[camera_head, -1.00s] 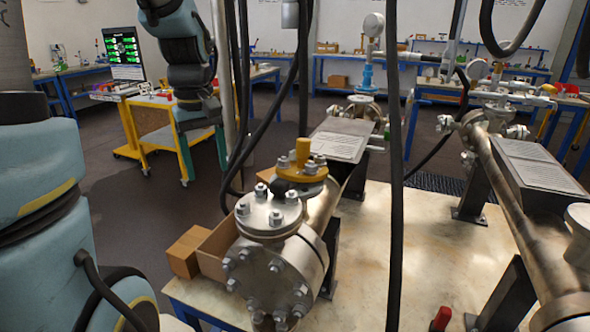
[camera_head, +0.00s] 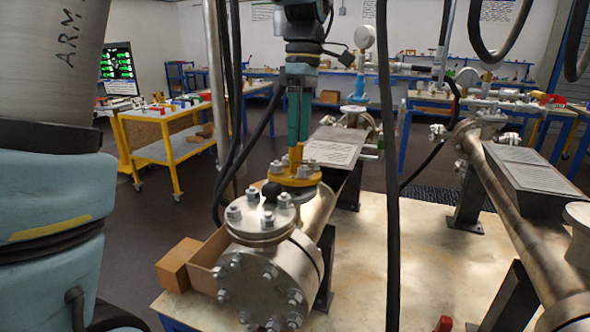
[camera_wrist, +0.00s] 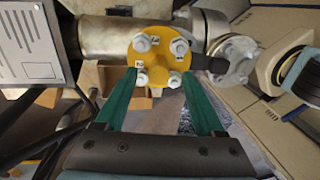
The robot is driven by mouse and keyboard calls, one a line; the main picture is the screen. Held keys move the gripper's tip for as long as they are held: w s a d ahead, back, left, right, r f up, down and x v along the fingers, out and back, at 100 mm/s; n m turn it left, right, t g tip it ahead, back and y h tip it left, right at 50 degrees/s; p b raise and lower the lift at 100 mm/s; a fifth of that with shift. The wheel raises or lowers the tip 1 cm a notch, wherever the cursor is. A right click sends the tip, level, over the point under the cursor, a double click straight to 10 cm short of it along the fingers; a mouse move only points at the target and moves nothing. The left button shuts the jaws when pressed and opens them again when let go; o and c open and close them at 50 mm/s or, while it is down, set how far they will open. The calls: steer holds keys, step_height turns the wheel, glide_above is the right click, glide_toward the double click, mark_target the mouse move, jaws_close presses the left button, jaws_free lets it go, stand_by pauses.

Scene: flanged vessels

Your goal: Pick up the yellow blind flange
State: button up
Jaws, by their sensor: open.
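The yellow blind flange (camera_head: 292,182) lies flat, bolted-looking, on a steel vessel's upper port. It is a round disc with several bolts and an upright yellow stem (camera_head: 297,156). In the wrist view the flange (camera_wrist: 160,66) is at the upper middle, with bolt heads around its face. My gripper (camera_head: 298,141) points down just above the stem with its green fingers. In the wrist view my gripper (camera_wrist: 158,76) is open, with one finger at each side of the flange's lower part. I cannot tell whether a finger touches it.
A silver bolted flange (camera_head: 262,217) tops the nearer end of the steel vessel (camera_head: 265,280). A cardboard box (camera_head: 180,264) stands to its left. Dark hoses (camera_head: 388,220) hang close on both sides. A second pipe (camera_head: 515,215) runs along the right; the table between is mostly clear.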

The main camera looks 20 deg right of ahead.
mark_target(296, 155)
steer(key=shift+s+a+f+p, duration=0.15)
steer(key=shift+f+p, duration=0.15)
steer(key=shift+f, duration=0.6)
steer(key=shift+w+a+f+p, duration=0.1)
steer(key=shift+f+p, duration=0.25)
steer(key=shift+f, duration=0.6)
steer(key=shift+s+a+f+p, duration=0.15)
steer(key=shift+f+p, duration=0.15)
steer(key=shift+f, duration=0.6)
steer(key=shift+c, duration=0.2)
jaws_close()
steer(key=shift+r, duration=0.1)
